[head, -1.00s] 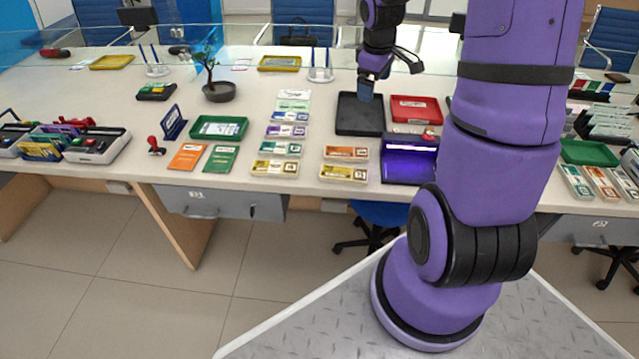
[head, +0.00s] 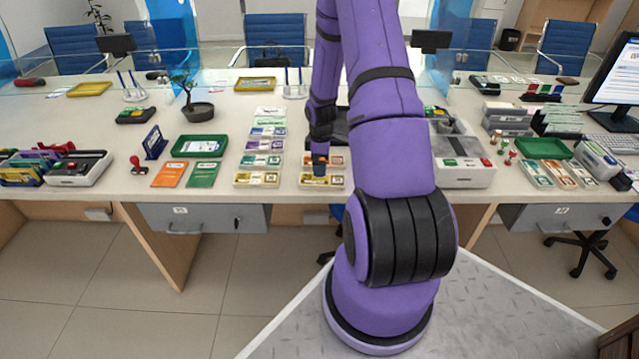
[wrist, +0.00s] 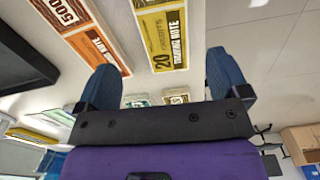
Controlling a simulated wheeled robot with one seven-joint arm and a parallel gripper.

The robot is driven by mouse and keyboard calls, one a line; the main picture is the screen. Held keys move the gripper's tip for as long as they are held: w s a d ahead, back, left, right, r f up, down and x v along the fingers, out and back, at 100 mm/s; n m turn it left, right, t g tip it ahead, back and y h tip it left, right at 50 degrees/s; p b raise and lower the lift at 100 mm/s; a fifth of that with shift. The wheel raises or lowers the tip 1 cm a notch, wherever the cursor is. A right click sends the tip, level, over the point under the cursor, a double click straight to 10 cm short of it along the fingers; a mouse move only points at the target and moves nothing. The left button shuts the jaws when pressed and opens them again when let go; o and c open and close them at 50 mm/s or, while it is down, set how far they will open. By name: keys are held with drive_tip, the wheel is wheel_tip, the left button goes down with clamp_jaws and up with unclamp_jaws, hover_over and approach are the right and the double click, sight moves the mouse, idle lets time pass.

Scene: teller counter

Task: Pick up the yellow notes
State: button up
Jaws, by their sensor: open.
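The yellow notes (head: 321,182) are a flat bundle at the front edge of the counter, left of my arm in the head view. In the wrist view the yellow notes (wrist: 160,38) carry "20" and "TRAINING NOTE" and lie ahead of the gap between the fingers. My gripper (head: 320,166) is just above and behind them, pointing down. In the wrist view my gripper (wrist: 163,65) is open, with two blue fingertips apart and nothing held between them. Contact with the notes cannot be made out.
Orange notes (head: 337,160) lie right behind the yellow ones and show as orange notes (wrist: 85,32) in the wrist view. Another yellow bundle (head: 256,180) lies to the left, with more bundles behind it. A grey machine (head: 466,172) stands right of my arm.

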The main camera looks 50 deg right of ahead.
sight(322, 180)
drive_tip(key=shift+s+f, duration=0.2)
drive_tip(key=shift+f, duration=1.55)
drive_tip(key=shift+s+f, duration=0.15)
drive_tip(key=shift+f, duration=1.6)
drive_tip(key=c, duration=1)
drive_tip(key=shift+c, duration=0.2)
drive_tip(key=shift+r, duration=0.15)
